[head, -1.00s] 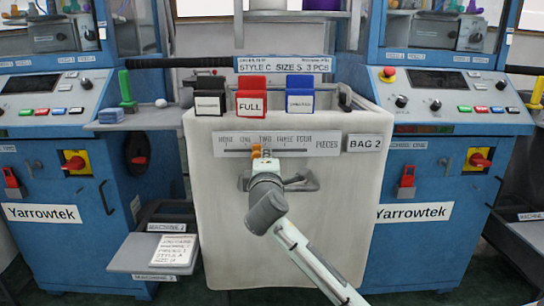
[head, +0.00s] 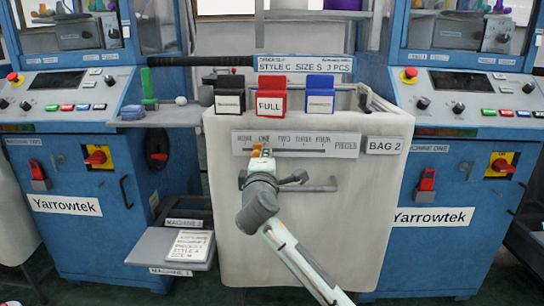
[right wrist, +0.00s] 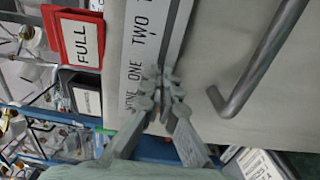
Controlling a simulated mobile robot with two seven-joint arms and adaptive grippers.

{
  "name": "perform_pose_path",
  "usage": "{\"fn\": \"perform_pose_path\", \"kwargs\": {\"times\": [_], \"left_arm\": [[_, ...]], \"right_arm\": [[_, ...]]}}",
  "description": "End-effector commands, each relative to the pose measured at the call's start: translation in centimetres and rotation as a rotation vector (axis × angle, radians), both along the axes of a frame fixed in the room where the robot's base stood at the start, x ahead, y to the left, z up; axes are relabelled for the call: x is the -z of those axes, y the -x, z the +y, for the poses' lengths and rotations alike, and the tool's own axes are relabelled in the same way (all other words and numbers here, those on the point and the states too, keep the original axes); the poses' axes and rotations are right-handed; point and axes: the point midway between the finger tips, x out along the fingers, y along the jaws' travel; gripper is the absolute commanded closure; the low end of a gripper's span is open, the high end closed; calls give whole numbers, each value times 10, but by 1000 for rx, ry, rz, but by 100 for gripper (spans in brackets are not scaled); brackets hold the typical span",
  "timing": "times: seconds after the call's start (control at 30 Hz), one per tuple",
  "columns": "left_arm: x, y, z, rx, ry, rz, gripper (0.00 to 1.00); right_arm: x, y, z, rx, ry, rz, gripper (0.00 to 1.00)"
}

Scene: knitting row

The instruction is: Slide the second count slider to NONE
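The count scale plate (head: 345,141) on the front of the pale bag stand is marked NONE, ONE, TWO, THREE, FOUR PIECES, with a BAG 2 label (head: 384,146) beside it. Its small orange slider (head: 257,148) sits between the NONE and ONE marks, near ONE. My right gripper (head: 262,153) is at the slider, its fingertips closed together on it. In the right wrist view the right gripper's tips (right wrist: 165,76) meet over the slot beside ONE on the scale plate (right wrist: 137,55); the slider is hidden behind them there. My left gripper is not in view.
A grey bar handle (head: 325,186) sticks out just below the scale, close to my right gripper. Black, red FULL (head: 270,104) and blue card holders stand along the stand's top edge. Blue machines flank the stand; a small shelf (head: 165,250) juts out at lower left.

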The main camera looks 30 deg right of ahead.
Motion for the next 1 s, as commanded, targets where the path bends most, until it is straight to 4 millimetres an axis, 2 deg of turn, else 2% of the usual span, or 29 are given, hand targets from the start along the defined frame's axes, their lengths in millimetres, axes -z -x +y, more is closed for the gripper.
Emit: {"fn": "perform_pose_path", "kwargs": {"times": [0.6, 1.0], "left_arm": [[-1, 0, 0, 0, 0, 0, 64], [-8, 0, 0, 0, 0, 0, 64]], "right_arm": [[0, -15, 24, -1, -1, -1, 100], [-1, -9, 15, 1, 0, 1, 100]]}}
